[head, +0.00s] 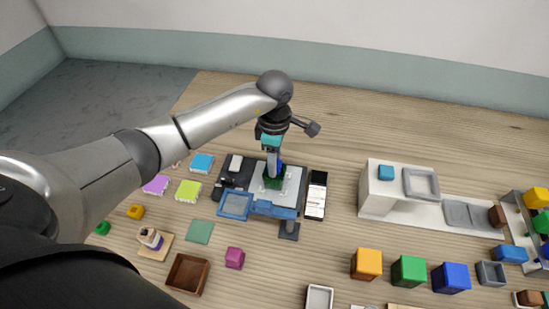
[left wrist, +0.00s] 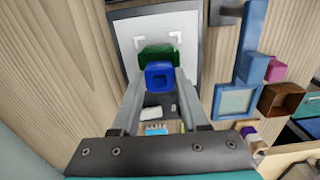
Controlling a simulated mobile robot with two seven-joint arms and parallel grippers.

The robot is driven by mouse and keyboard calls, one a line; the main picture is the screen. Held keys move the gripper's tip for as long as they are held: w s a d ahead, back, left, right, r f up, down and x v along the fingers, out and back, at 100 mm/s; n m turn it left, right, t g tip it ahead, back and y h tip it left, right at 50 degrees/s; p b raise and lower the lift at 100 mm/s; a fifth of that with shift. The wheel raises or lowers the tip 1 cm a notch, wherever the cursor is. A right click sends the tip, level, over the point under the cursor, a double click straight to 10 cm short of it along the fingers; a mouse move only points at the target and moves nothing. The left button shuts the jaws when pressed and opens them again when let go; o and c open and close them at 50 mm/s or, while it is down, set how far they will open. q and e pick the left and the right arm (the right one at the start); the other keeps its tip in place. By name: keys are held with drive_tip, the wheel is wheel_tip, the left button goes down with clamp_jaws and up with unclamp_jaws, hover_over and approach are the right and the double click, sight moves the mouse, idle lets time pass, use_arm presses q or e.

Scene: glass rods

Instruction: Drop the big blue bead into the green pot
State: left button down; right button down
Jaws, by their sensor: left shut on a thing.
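The big blue bead (left wrist: 160,77) is square with an opening in its top and sits between the fingertips of my left gripper (left wrist: 160,84), which is shut on it. In the left wrist view the dark green pot (left wrist: 160,51) shows just beyond the bead and is partly hidden by it. In the head view my left gripper (head: 272,166) points down over the green pot (head: 273,183), with a sliver of the blue bead (head: 281,164) beside the fingers. I cannot tell whether the bead is above the rim or partly inside. My right gripper is not in view.
The pot stands on a white plate (left wrist: 190,25) with corner marks. A blue-framed part (head: 236,205) lies in front, and a black-and-white box (head: 316,195) stands at right. A white stand (head: 378,198), coloured cubes (head: 409,270) and a brown box (head: 187,273) surround this area.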

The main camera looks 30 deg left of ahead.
use_arm(q)
drive_tip(key=shift+f, duration=0.55)
drive_tip(key=shift+c, duration=1.7)
unclamp_jaws()
wheel_tip(320, 180, up, 15)
drive_tip(key=shift+r+b, duration=0.15)
drive_tip(key=shift+b, duration=0.15)
